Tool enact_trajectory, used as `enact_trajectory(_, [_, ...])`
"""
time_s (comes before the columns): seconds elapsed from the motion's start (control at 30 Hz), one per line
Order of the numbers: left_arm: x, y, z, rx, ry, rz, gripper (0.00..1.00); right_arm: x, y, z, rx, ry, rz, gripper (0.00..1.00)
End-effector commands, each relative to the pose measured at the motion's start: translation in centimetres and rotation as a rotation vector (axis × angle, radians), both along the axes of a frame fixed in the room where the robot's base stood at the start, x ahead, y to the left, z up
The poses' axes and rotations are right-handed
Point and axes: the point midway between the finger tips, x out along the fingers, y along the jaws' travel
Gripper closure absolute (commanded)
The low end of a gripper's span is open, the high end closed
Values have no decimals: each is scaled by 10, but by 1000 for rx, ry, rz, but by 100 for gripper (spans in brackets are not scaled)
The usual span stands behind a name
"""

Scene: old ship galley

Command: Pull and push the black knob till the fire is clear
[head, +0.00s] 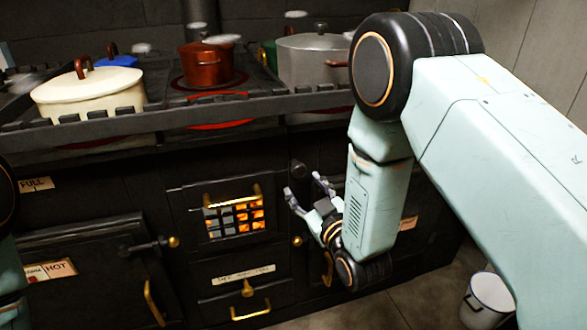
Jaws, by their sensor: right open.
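The black knob (299,169) sits on the dark stove front, up and right of the fire window. The fire (243,216) shows behind a barred window; its right part glows orange and its left part looks grey. My right gripper (305,187) is open, with its fingers pointing up and left just below the knob. It looks empty, and I cannot tell whether a finger touches the knob. My left gripper is out of view; only part of my left arm shows at the left edge.
A cream pot (88,94), a copper pot (205,64) and a grey pot (313,60) stand on the stove top behind a rail (190,113). Brass handles (250,310) stick out from the stove front. A white bucket (488,299) stands on the floor at right.

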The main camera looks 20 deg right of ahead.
Motion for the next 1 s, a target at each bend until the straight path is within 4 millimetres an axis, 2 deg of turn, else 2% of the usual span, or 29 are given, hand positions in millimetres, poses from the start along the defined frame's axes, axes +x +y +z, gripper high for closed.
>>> enact_trajectory(0.07, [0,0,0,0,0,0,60,-1,-10,2,87,0,-39,44])
enact_trajectory(0.27, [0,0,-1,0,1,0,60,0,-12,3,181,1,-44,44])
enact_trajectory(0.37, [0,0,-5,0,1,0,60,10,-11,3,184,-2,-43,44])
enact_trajectory(0.7, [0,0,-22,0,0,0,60,62,-6,2,183,-2,-42,44])
enact_trajectory(0.83, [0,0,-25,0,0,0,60,73,-5,2,181,0,-43,44])
enact_trajectory(1.0, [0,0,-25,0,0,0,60,78,-4,3,181,1,-42,44])
